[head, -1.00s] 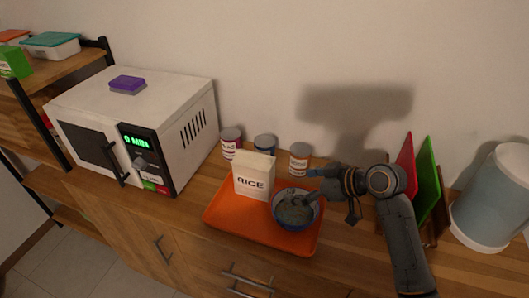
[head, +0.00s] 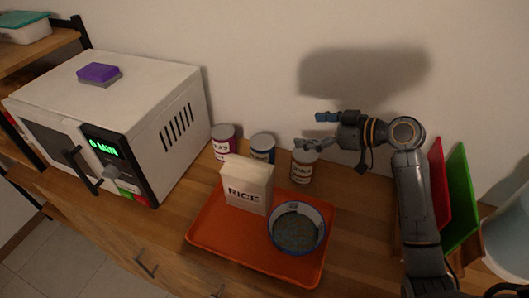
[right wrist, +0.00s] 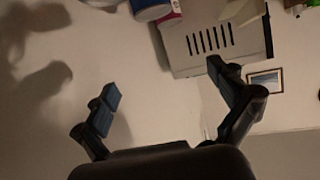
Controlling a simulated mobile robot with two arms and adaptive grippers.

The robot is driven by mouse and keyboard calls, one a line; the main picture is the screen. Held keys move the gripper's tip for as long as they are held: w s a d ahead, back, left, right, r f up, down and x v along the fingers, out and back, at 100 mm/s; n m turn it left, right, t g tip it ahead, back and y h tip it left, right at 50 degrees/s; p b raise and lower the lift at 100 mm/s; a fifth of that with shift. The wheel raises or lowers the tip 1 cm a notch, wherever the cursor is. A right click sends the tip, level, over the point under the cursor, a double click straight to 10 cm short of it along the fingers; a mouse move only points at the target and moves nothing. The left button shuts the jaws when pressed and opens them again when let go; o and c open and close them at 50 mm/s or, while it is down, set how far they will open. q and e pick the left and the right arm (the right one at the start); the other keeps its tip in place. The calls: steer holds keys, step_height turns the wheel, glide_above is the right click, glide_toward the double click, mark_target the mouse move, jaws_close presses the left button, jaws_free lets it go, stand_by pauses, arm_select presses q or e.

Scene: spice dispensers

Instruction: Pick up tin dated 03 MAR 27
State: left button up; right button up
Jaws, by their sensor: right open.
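Three tins stand in a row at the wall: one with a magenta and white label (head: 224,141), one blue and white (head: 262,149), and one white with a brown band (head: 302,170). Their dates are too small to read. My right gripper (head: 317,131) is open and empty, with its fingers pointing left. In the head view its lower finger overlaps the top of the brown-banded tin; I cannot tell if they touch. The right wrist view shows the open fingers (right wrist: 165,92) with nothing between them and the blue tin (right wrist: 150,8) at the top edge.
An orange tray (head: 215,243) in front of the tins holds a rice box (head: 247,185) and a blue-rimmed bowl (head: 297,228). A microwave (head: 150,125) with a purple sponge (head: 98,73) stands left. Red and green boards (head: 459,205) stand right.

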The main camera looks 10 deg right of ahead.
steer(key=b, duration=0.5)
glide_toward(269, 144)
steer(key=v, duration=0.2)
steer(key=shift+s+d+r, duration=0.15)
steer(key=shift+d+r, duration=0.1)
steer(key=shift+r, duration=0.1)
steer(key=shift+f, duration=0.15)
steer(key=shift+w+a, duration=0.25)
steer(key=shift+w, duration=0.05)
steer(key=p+x, duration=0.1)
steer(key=x, duration=0.6)
steer(key=shift+w+a, duration=0.25)
steer(key=shift+f+p+x, duration=0.15)
steer(key=shift+p+x, duration=0.25)
steer(key=shift+x, duration=0.95)
steer(key=shift+f+p+x, duration=0.2)
steer(key=shift+p+x, duration=0.15)
steer(key=shift+x, duration=1)
steer(key=shift+s+d+r, duration=0.1)
steer(key=shift+s+d, duration=0.05)
steer(key=shift+s, duration=0.05)
steer(key=c, duration=1.9)
